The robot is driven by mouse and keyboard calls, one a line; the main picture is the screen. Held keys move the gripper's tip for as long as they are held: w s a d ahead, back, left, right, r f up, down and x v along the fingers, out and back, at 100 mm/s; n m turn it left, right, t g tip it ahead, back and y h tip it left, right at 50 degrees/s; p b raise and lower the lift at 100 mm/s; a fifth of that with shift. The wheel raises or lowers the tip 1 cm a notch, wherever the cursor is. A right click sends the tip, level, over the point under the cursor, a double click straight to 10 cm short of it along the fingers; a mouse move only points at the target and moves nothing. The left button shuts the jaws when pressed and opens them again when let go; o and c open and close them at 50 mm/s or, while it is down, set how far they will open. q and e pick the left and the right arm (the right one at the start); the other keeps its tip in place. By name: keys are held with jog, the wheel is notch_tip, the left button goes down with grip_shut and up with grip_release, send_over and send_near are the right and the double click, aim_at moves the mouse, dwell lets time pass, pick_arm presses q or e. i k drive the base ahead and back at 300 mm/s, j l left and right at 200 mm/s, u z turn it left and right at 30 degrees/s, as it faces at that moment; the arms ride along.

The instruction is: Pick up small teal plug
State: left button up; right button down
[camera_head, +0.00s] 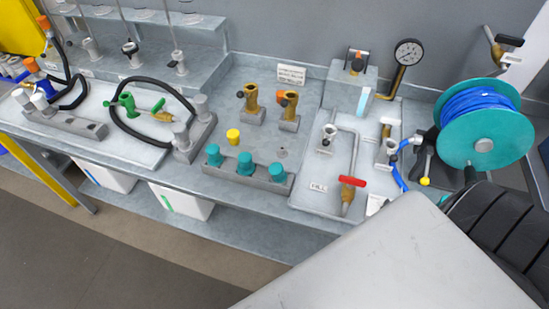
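Three teal plugs stand upright in a row in a grey block (261,182) near the front edge of the bench. They are the left plug (213,155), the middle plug (245,162) and the right plug (277,172). They look close in size, and I cannot tell for sure which is the small one. Their lower parts are hidden in the block. Neither of my grippers is in view.
A yellow plug (233,136) and two brass fittings (251,97) (288,105) stand behind the block. A black hose loop (113,116) lies left. A red-handled valve pipe (352,182) and teal hose reel (486,122) are right. Bare bench (215,112) lies behind the plugs.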

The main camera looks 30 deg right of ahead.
aim_at(279, 175)
jog(key=i+j, duration=0.45)
jog(key=i+j+z, duration=0.15)
jog(key=z, duration=0.3)
jog(key=i+j+z, duration=0.1)
jog(key=z, duration=0.3)
jog(key=i+j+z, duration=0.1)
jog(key=j+z, duration=0.35)
jog(key=l+z, duration=0.1)
jog(key=z, duration=0.3)
